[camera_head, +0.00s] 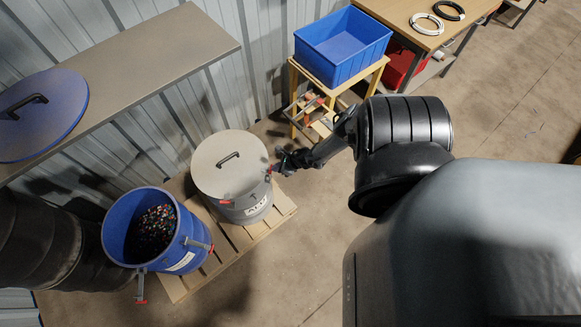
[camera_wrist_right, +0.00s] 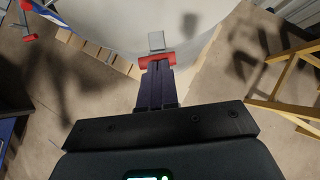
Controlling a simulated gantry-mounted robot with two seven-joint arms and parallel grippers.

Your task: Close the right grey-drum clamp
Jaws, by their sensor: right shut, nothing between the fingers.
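The grey drum (camera_head: 250,205) stands on a wooden pallet with its grey lid (camera_head: 215,165) on top. Its right clamp (camera_head: 275,168) has a red handle and sits at the rim on the right side. In the right wrist view, the red clamp handle (camera_wrist_right: 157,60) lies across just beyond my fingertips, with a grey latch plate above it. My right gripper (camera_head: 284,164) is shut with nothing between its fingers; its fingertips (camera_wrist_right: 157,70) are at the handle, touching or very close. I cannot tell whether the clamp is fully latched. My left gripper is not in view.
An open blue drum (camera_head: 187,247) with coloured scraps stands close left of the grey drum, its clamps hanging out. A second red clamp (camera_head: 226,201) is on the grey drum's front. A blue bin (camera_head: 340,67) on a wooden stand is behind right. The floor right of the pallet (camera_head: 285,203) is clear.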

